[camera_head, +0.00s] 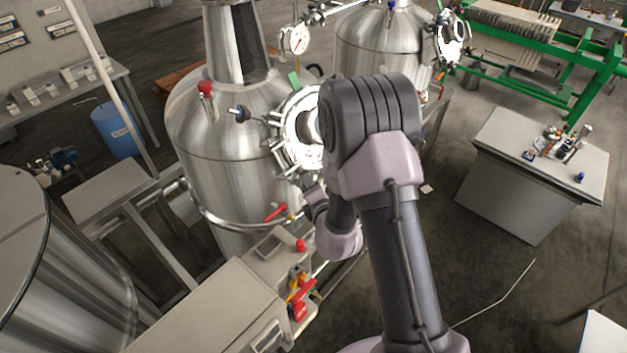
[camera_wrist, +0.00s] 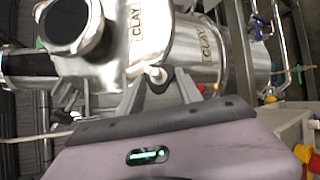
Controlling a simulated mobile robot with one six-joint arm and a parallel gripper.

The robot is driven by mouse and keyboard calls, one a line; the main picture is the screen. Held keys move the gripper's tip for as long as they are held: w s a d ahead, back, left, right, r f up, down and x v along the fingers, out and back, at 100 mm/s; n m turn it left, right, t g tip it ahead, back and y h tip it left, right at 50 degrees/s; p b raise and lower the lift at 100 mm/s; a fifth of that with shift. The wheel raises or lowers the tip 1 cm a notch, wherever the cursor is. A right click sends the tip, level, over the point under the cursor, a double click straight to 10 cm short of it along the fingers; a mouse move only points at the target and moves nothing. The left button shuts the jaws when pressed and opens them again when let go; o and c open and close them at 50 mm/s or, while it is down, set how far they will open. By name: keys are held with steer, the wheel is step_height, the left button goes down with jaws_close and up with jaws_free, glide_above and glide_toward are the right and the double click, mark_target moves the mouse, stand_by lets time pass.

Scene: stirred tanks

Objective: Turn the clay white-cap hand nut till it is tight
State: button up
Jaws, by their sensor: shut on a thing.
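The white-cap hand nut (camera_wrist: 156,74) shows in the wrist view, just below the steel part marked CLAY (camera_wrist: 137,30). My gripper (camera_wrist: 160,84) has one finger on each side of the nut and is shut on it. A dark piece shows beside the white cap. How far the nut is screwed on cannot be told. In the head view a steel tank (camera_head: 225,165) stands left of my arm, with a round bright manway (camera_head: 301,135) on its side. My arm covers the manway's right part and hides my gripper and the nut.
A blue knob (camera_head: 238,113) and a red-topped fitting (camera_head: 205,88) stick out of the tank, with a pressure gauge (camera_head: 294,39) above. Red-handled valves (camera_head: 300,290) sit low in front. A second tank (camera_head: 385,45) stands behind. A grey bench (camera_head: 530,175) is at right, with open floor between.

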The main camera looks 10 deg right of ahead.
steer(key=shift+r+m+p, duration=0.2)
steer(key=shift+m+p, duration=0.1)
steer(key=shift+m, duration=0.3)
steer(key=shift+g, duration=0.4)
steer(key=o, duration=1.4)
steer(key=shift+f, duration=0.1)
steer(key=shift+c, duration=0.2)
